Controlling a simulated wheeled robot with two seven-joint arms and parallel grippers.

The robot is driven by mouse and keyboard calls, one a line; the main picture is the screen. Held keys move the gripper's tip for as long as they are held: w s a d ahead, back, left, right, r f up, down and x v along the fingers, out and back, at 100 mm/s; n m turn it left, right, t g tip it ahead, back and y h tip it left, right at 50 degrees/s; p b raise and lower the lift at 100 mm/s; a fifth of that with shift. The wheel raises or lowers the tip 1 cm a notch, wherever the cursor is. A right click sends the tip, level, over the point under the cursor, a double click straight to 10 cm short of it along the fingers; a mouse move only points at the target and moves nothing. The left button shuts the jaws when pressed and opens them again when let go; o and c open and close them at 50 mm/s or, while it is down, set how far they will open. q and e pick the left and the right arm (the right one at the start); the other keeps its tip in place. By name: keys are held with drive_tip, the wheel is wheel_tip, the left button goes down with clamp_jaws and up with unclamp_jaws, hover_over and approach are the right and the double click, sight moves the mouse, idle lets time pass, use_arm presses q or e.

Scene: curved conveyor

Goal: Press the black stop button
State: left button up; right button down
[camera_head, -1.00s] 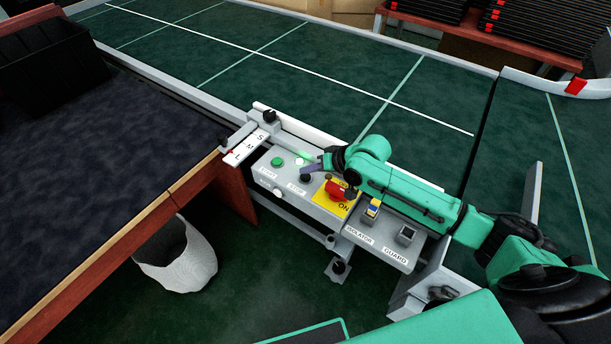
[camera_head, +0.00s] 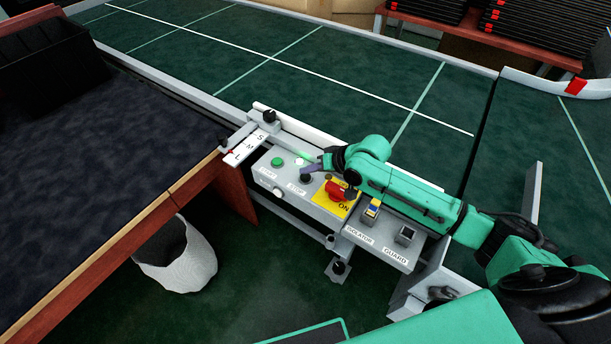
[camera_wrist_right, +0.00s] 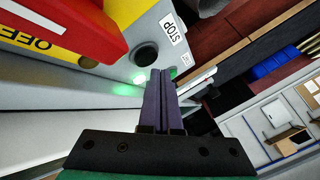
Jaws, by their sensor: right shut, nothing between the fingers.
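The black stop button (camera_head: 305,178) stands on the grey control panel (camera_head: 323,208), above the STOP label. It also shows in the right wrist view (camera_wrist_right: 146,54) as a dark round knob. My right gripper (camera_head: 309,169) is shut and empty, its purple fingers just beyond the button in the head view. In the wrist view the fingertips (camera_wrist_right: 161,72) lie close below the button in the picture. I cannot tell whether they touch it. My left gripper is not in view.
A green button (camera_head: 277,162) and a red switch on a yellow plate (camera_head: 351,203) flank the stop button. A lit green lamp (camera_head: 299,161) is near my fingers. The green conveyor belt (camera_head: 330,52) runs behind; a dark-topped table (camera_head: 100,150) stands left.

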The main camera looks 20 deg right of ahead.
sight(309, 179)
drive_tip(key=shift+f, duration=0.1)
idle(0.3)
drive_tip(key=shift+f, duration=0.3)
drive_tip(key=shift+f, duration=0.5)
idle(0.6)
drive_tip(key=shift+r+p, duration=0.9)
drive_tip(key=shift+p, duration=0.1)
wheel_tip(309, 179, up, 5)
drive_tip(key=p, duration=0.5)
drive_tip(key=shift+r+p, duration=0.1)
drive_tip(key=shift+p, duration=0.3)
